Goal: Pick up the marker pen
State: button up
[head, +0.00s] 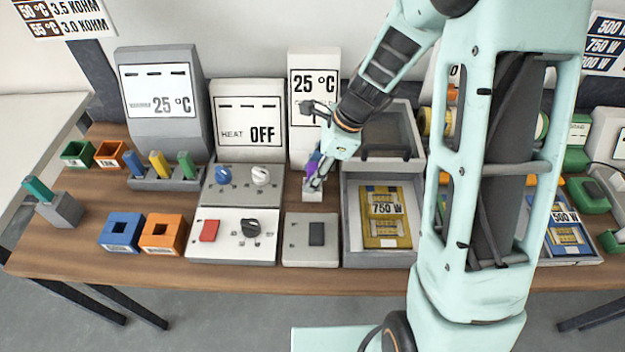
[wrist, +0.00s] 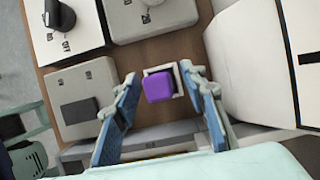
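A purple block-shaped piece, which looks like the top of the marker pen (wrist: 158,87), stands upright in a small white square holder (wrist: 177,73). In the head view the purple piece (head: 313,164) is partly hidden by my gripper, and the white holder (head: 313,194) shows below it. My gripper (wrist: 162,80) is open and points down over it. In the wrist view one blue finger pad is on each side of the purple piece, with a visible gap to both. In the head view my gripper (head: 318,170) is at the holder, near the middle of the table.
A grey switch box (head: 298,240) stands in front of the holder. A heat panel (head: 248,130) is to the left and a grey tray (head: 352,225) with a 750 W part to the right. A rack (head: 165,182) holds blue, yellow and green pieces; a teal one (head: 37,188) stands far left.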

jog(key=shift+c, duration=0.6)
grip_shut()
jog(key=shift+r, duration=0.15)
jog(key=shift+r+p, duration=0.8)
jog(key=s+d+r+p, duration=0.3)
jog(key=s+r+p, duration=0.4)
jog(key=s+r, duration=0.4)
jog(key=s, duration=0.2)
jog(key=shift+s+d+p, duration=0.2)
jog(key=shift+s+p, duration=0.1)
jog(key=shift+p, duration=0.1)
jog(key=shift+r, duration=0.1)
